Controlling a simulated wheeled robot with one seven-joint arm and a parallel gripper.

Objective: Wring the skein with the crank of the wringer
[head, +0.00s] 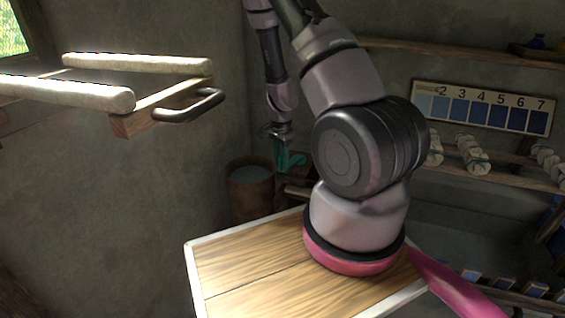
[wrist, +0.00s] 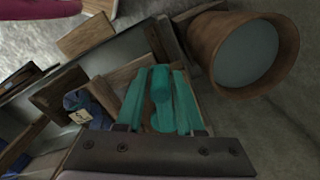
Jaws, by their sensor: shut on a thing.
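My gripper (wrist: 161,95) points down at the back by the wall, its teal fingers shut on a teal upright grip, which I take to be the crank (wrist: 161,84) of the wringer. In the head view my gripper (head: 286,150) is small and the teal parts blend together. Wooden beams (wrist: 118,82) around the crank look like the wringer's frame. A dark blue bundle with a pale tag (wrist: 76,102) lies left of the crank in the wrist view; I cannot tell if it is the skein. My arm hides part of the wringer in the head view.
A wooden bucket of grey-blue liquid (wrist: 208,62) stands close beside the crank; it also shows in the head view (head: 250,192). A wooden frame with pale rollers (head: 160,110) juts in at left. A numbered blue colour chart (head: 482,107) and shelved pale skeins (head: 472,155) are at right.

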